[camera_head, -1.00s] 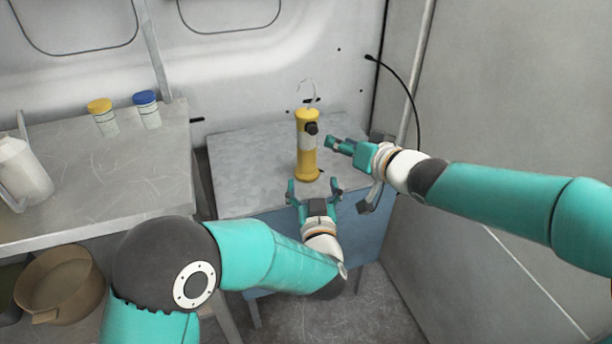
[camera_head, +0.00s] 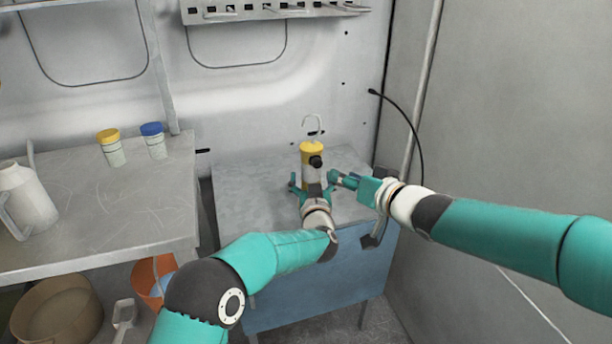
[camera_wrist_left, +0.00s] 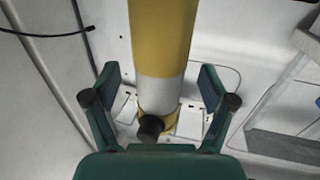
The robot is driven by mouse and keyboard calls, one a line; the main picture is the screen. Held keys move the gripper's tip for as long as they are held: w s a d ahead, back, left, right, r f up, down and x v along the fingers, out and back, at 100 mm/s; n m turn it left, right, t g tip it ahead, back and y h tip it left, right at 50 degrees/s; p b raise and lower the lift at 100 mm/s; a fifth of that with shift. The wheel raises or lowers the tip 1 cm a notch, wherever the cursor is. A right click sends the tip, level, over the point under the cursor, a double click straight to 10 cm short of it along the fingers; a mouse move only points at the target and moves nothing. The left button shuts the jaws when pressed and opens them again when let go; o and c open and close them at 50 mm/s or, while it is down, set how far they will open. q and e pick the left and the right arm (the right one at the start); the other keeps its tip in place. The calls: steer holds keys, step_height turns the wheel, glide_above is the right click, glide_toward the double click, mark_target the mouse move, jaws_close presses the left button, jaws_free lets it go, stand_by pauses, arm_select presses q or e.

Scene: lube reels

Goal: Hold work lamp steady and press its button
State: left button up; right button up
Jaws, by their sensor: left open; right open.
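The work lamp (camera_head: 313,151) stands upright on the blue-fronted cabinet. It has a yellow body, a white band, a wire hook on top and a black button (camera_head: 316,162) on its near side. In the left wrist view the lamp (camera_wrist_left: 160,40) lies between my open fingers, with the button (camera_wrist_left: 151,126) close to the palm. My left gripper (camera_head: 311,184) is open around the lamp's lower part, which it hides in the head view; the wrist view shows gaps on both sides. My right gripper (camera_head: 336,178) is open, just right of the lamp, its tips beside it.
The cabinet top (camera_head: 245,185) is otherwise clear. A bench (camera_head: 110,205) at left holds a yellow-lidded jar (camera_head: 112,150), a blue-lidded jar (camera_head: 154,143) and a white jug (camera_head: 25,200). A black cable (camera_head: 408,118) and grey wall (camera_head: 510,110) are at right.

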arm_select(q)
steer(key=shift+w, duration=0.95)
steer(key=shift+c, duration=0.2)
jaws_close()
arm_select(e)
jaws_close()
stand_by(0.7)
arm_select(q)
steer(key=shift+w, duration=0.15)
arm_select(e)
steer(key=shift+w, duration=0.15)
stand_by(1.1)
